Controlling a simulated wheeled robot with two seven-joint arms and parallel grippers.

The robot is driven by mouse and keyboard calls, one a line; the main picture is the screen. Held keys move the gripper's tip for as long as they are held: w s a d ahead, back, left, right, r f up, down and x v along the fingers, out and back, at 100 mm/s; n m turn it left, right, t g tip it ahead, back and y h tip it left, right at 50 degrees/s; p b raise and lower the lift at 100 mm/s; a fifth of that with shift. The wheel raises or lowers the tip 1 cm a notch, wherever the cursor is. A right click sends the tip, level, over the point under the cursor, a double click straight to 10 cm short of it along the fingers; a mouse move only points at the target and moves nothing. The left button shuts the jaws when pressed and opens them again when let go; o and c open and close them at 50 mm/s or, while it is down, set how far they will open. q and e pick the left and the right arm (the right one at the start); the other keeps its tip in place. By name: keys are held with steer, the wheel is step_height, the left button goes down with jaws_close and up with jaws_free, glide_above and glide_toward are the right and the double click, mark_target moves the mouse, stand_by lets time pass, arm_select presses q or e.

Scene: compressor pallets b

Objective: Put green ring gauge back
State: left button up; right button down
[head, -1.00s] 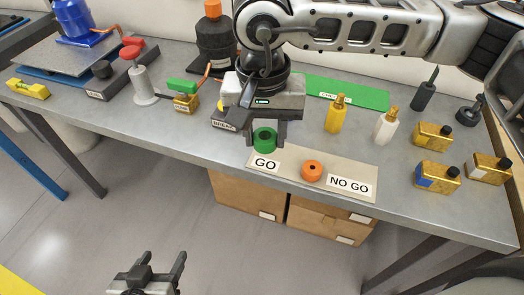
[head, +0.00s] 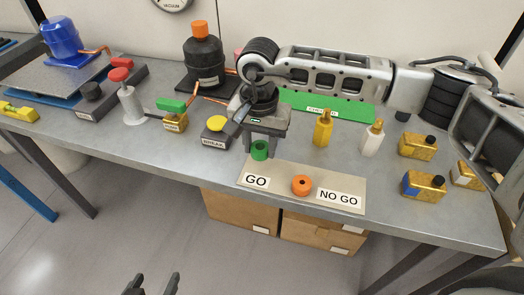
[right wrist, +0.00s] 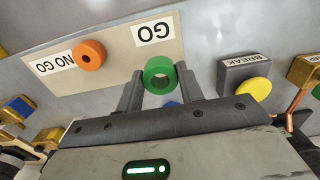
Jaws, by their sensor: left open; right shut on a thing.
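The green ring gauge (head: 260,150) is held between the fingertips of my right gripper (head: 261,146), which is shut on it. In the right wrist view the green ring (right wrist: 159,75) sits between both fingers, its hole showing. In the head view it is just behind the GO label (head: 257,181) on the beige gauge board (head: 328,180). I cannot tell whether it touches the surface. The orange ring gauge (head: 301,185) lies on the board beside the NO GO label (head: 338,198). My left gripper (head: 151,285) is open and empty at the bottom edge, away from the bench.
A block with a yellow button (head: 216,124) labelled BREAK stands left of my right gripper. A green mat (head: 330,106), a yellow bottle (head: 324,128) and a white bottle (head: 372,138) stand behind the board. Several brass blocks (head: 424,187) are at right.

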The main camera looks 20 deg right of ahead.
mark_target(262, 165)
steer(key=shift+w+d+f, duration=0.25)
steer(key=shift+f, duration=0.2)
step_height(262, 165, down, 3)
steer(key=shift+w+d+f, duration=0.1)
steer(key=shift+f, duration=0.05)
